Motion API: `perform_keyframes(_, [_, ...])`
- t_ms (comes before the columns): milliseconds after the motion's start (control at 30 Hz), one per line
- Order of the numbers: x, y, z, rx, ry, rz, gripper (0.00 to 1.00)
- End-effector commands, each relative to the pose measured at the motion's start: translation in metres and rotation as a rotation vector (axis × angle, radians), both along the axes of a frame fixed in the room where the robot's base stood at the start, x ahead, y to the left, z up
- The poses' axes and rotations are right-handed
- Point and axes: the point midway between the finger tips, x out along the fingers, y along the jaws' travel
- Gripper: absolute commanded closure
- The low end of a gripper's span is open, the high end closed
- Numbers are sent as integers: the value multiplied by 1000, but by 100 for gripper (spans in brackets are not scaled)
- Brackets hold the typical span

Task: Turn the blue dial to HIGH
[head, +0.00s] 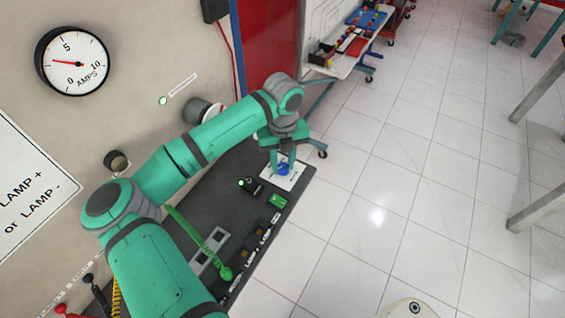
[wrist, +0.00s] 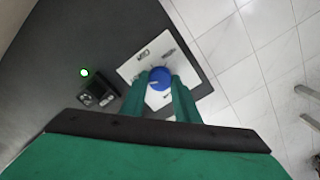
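The blue dial (wrist: 159,78) sits on a white plate (wrist: 131,68) with small dark markings too blurred to read. In the head view the dial (head: 283,168) is partly hidden behind my gripper (head: 281,163). In the wrist view my gripper (wrist: 160,86) reaches over the plate with its two green fingers apart, one on each side of the dial. The fingertips are at or very near the dial's sides; I cannot tell whether they touch it. A pale pointer line shows on the dial's top.
The dark panel (head: 227,188) carries a black switch block (wrist: 98,93) with a lit green lamp (wrist: 84,72), a green block (head: 278,202) and a green lever (head: 225,272). An amps gauge (head: 73,61) is on the wall. Open tiled floor lies to the right.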

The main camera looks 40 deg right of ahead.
Motion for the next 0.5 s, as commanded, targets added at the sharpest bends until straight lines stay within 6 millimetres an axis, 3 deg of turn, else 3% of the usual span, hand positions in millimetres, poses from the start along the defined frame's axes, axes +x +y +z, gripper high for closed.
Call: perform_keyframes(500, [0, 0, 0, 3, -1, -90, 94])
